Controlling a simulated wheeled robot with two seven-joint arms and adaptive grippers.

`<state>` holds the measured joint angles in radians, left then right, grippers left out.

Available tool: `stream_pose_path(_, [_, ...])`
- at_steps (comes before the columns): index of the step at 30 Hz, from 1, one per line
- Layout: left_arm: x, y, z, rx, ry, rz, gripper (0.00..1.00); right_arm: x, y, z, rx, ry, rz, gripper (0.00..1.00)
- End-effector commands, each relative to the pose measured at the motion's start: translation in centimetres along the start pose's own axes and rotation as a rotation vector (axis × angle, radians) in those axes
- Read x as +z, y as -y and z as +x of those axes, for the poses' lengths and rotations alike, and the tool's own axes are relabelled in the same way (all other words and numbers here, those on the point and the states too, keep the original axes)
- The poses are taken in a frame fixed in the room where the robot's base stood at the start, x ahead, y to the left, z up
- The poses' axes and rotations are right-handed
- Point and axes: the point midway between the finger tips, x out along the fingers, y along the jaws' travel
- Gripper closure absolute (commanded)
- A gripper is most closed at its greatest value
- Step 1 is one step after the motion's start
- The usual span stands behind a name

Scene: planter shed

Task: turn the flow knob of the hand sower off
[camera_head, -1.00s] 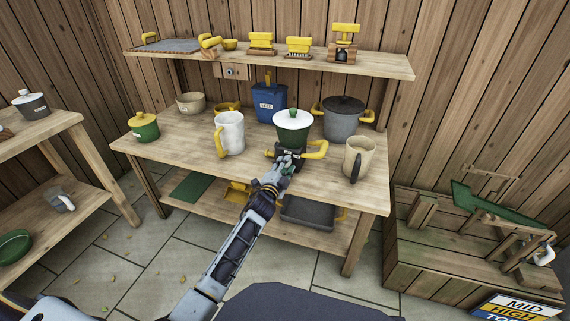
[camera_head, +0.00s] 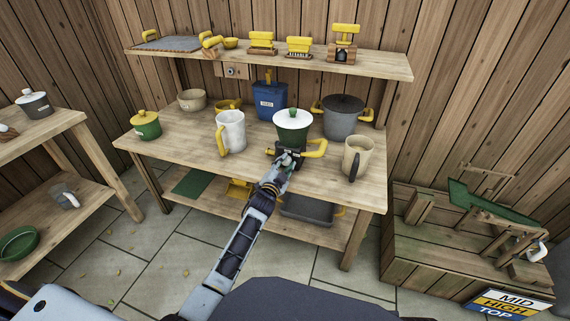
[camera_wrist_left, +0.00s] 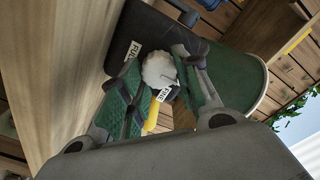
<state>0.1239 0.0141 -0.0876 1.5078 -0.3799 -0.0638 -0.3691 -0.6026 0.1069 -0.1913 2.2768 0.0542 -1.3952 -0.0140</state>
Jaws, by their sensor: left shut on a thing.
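The hand sower (camera_head: 291,134) stands on the middle shelf of the workbench, with a green hopper, white lid, dark base and yellow side handle (camera_head: 315,149). In the left wrist view, its dark base (camera_wrist_left: 150,35) carries labels reading "FULL" and, apparently, "FINE". The pale round flow knob (camera_wrist_left: 159,69) sits between the fingers of my left gripper (camera_wrist_left: 163,84). My left gripper also shows in the head view (camera_head: 281,164), at the front of the sower, shut on the knob. The knob is hidden by the gripper in the head view. My right gripper is not in view.
A white jug (camera_head: 231,131) stands left of the sower, and a beige mug (camera_head: 356,157) stands close on its right. A grey pot (camera_head: 343,122) and a blue bin (camera_head: 269,103) are behind it. The bench top (camera_head: 185,149) has free room at the front left.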

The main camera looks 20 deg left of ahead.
Motion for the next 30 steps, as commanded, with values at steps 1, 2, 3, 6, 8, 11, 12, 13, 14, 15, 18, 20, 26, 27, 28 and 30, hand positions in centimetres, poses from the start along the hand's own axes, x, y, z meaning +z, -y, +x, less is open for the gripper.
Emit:
stream_pose_path(1, [0.13,-0.17,-0.04,0.003,0.003,-0.004,0.92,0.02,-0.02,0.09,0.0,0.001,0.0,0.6])
stream_pose_path(2, [0.14,-0.18,-0.04,0.003,0.003,-0.005,0.92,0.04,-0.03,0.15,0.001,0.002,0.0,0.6])
stream_pose_path(3, [0.14,-0.2,-0.04,0.003,0.003,-0.005,0.92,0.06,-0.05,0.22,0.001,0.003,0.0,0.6])
stream_pose_path(6, [0.15,-0.21,-0.05,0.003,0.003,-0.005,0.92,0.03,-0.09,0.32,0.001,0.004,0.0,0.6])
stream_pose_path(8, [0.15,-0.22,-0.05,0.003,0.003,-0.005,0.92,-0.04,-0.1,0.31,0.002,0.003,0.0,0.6])
stream_pose_path(11, [0.14,-0.23,-0.05,0.003,0.003,-0.005,0.64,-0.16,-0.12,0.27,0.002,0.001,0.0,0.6])
stream_pose_path(12, [0.14,-0.23,-0.05,0.003,0.003,-0.005,0.59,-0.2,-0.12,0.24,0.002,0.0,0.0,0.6])
stream_pose_path(13, [0.13,-0.22,-0.05,0.003,0.002,-0.004,0.55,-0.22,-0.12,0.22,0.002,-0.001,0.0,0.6])
stream_pose_path(14, [0.12,-0.21,-0.04,0.003,0.002,-0.004,0.51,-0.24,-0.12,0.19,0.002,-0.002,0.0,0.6])
stream_pose_path(15, [0.1,-0.19,-0.04,0.003,0.002,-0.004,0.46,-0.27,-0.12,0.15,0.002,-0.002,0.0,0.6])
stream_pose_path(18, [0.07,-0.15,-0.03,0.002,0.001,-0.004,0.46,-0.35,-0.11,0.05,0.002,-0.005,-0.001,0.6])
stream_pose_path(20, [0.05,-0.13,-0.02,0.002,0.001,-0.003,0.46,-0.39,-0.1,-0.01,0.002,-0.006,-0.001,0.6])
stream_pose_path(26, [0.03,-0.1,-0.06,0.001,0.0,-0.003,0.46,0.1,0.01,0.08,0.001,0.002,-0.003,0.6])
stream_pose_path(27, [0.04,-0.11,-0.11,0.001,0.0,-0.003,0.46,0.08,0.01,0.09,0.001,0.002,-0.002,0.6])
stream_pose_path(28, [0.05,-0.12,-0.16,0.001,0.0,-0.003,0.46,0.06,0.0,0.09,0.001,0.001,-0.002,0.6])
stream_pose_path(30, [0.07,-0.13,-0.34,0.002,0.001,-0.003,0.46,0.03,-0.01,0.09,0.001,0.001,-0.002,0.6])
